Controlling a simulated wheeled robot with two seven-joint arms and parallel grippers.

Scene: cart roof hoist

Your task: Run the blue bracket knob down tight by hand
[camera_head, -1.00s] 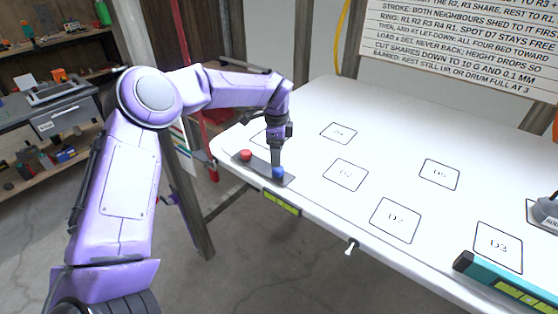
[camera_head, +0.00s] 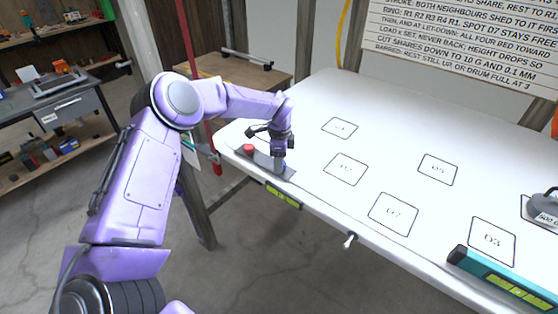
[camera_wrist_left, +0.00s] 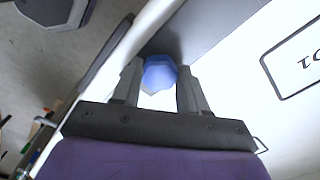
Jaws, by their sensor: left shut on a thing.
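The blue bracket knob (camera_wrist_left: 159,73) shows between the fingertips in the left wrist view. My left gripper (camera_wrist_left: 160,82) is shut on it, one finger at each side. In the head view my left gripper (camera_head: 279,164) points down at the right end of the dark bracket plate (camera_head: 262,160) and hides the blue knob. The plate lies along the left edge of the white table, and a red knob (camera_head: 249,148) stands on its other end. My right gripper is not in view.
The white table (camera_head: 300,130) carries outlined, labelled spots and is mostly clear. A teal level-like bar (camera_head: 505,277) lies at the front right edge, and a grey weight (camera_head: 543,205) stands behind it. A red post (camera_head: 207,120) stands left of the table.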

